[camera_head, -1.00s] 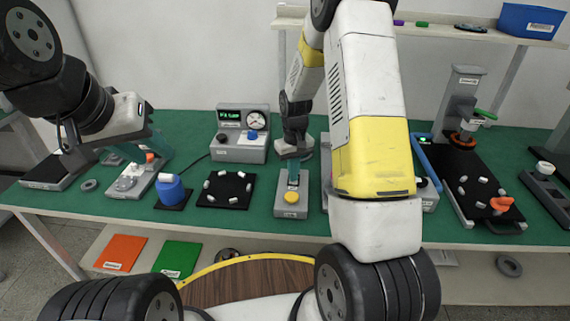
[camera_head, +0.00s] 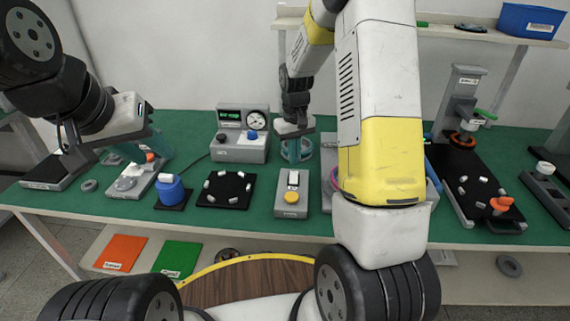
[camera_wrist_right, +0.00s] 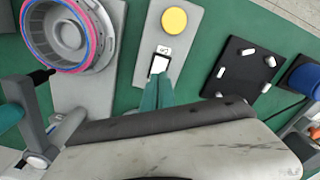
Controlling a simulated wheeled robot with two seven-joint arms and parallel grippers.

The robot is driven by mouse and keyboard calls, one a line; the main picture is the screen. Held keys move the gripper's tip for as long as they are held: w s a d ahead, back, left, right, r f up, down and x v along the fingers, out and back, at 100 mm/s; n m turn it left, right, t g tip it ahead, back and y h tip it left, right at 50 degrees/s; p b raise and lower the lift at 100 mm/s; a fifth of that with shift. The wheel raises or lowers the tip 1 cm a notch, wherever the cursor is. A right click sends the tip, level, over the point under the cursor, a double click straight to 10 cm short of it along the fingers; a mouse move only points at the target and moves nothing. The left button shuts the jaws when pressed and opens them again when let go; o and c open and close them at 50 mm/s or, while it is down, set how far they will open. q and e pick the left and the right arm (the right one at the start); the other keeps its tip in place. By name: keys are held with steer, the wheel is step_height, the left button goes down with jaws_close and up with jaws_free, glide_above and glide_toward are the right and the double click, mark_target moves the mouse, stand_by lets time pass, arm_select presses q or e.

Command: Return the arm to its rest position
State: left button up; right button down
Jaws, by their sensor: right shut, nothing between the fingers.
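My right gripper (camera_head: 298,158) has teal fingers and hangs over the green table, behind the grey box (camera_head: 290,208) with the yellow button (camera_head: 291,197). The fingers are shut and empty. In the right wrist view the shut fingers (camera_wrist_right: 158,88) point at the white switch of that box and partly overlap it; the yellow button (camera_wrist_right: 174,20) is clear of them. My left gripper (camera_head: 152,148) is at the left above the grey fixture; its finger opening cannot be made out.
A round motor part (camera_wrist_right: 68,35) with pink and blue rings sits left of the button box in the wrist view; my right arm mostly hides it in the head view. A tester with a gauge (camera_head: 240,140), a black pad (camera_head: 226,189) and a press stand (camera_head: 462,105) stand around.

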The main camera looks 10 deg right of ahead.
steer(key=shift+r, duration=0.15)
steer(key=s+r+m+t+y, duration=0.1)
steer(key=s+r, duration=0.3)
steer(key=r, duration=0.4)
steer(key=s+r+t, duration=0.2)
steer(key=s+r, duration=0.3)
steer(key=r, duration=0.2)
steer(key=s+a+r+t, duration=0.1)
steer(key=s+r, duration=0.2)
steer(key=s, duration=0.4)
steer(key=s+a+r+m+t+y, duration=0.1)
steer(key=s+r, duration=0.3)
steer(key=s, duration=0.4)
steer(key=shift+s+t, duration=0.15)
steer(key=shift+t, duration=0.45)
steer(key=shift+a+r, duration=0.1)
